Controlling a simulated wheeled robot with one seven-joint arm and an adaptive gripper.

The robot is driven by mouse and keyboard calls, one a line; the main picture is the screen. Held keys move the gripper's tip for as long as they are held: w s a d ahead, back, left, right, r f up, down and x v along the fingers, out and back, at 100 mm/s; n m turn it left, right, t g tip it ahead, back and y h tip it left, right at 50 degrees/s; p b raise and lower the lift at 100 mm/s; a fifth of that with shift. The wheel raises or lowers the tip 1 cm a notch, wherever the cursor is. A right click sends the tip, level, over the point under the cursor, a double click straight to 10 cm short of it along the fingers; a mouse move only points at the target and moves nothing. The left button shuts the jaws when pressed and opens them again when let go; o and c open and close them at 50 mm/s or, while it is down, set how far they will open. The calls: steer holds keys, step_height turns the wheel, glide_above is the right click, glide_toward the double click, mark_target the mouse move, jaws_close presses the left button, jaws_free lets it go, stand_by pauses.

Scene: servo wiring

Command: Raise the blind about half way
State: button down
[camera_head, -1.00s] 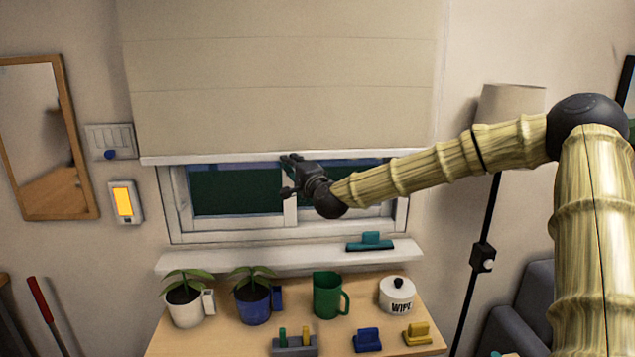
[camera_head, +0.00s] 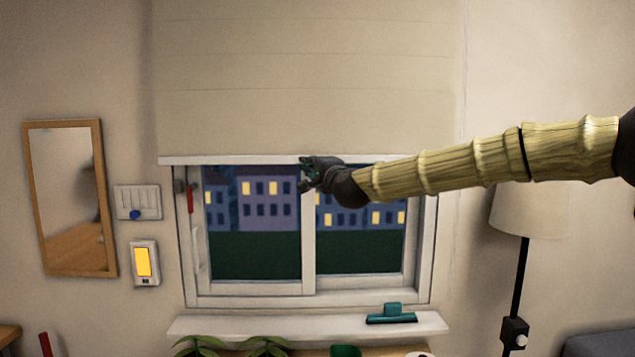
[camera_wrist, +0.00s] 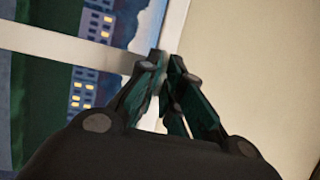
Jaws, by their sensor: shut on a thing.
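The beige blind (camera_head: 305,80) hangs over the upper part of the window (camera_head: 310,240). Its white bottom bar (camera_head: 230,160) runs level, and the lower window panes show below it. My gripper (camera_head: 306,172) is at the middle of the bar, its fingers at the bar's lower edge. In the wrist view the fingers (camera_wrist: 168,75) come together at the edge of the bar (camera_wrist: 174,25), with the beige blind (camera_wrist: 240,70) to the right. The gripper is shut on the bar. The exact contact is partly hidden by the fingers.
A red handle (camera_head: 190,198) is at the window's left side. A teal squeegee (camera_head: 392,314) lies on the sill (camera_head: 250,325). A switch panel (camera_head: 138,202), a lit orange switch (camera_head: 145,262) and a mirror (camera_head: 70,200) are left. A floor lamp (camera_head: 530,208) stands right, below my arm.

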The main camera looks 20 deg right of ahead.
steer(key=shift+r, duration=0.7)
steer(key=c, duration=1.6)
jaws_free()
steer(key=s, duration=0.4)
steer(key=s+d+f, duration=0.1)
steer(key=s, duration=0.2)
steer(key=s+d, duration=0.1)
steer(key=s, duration=0.3)
steer(key=shift+s+f, duration=0.25)
steer(key=shift+s, duration=0.1)
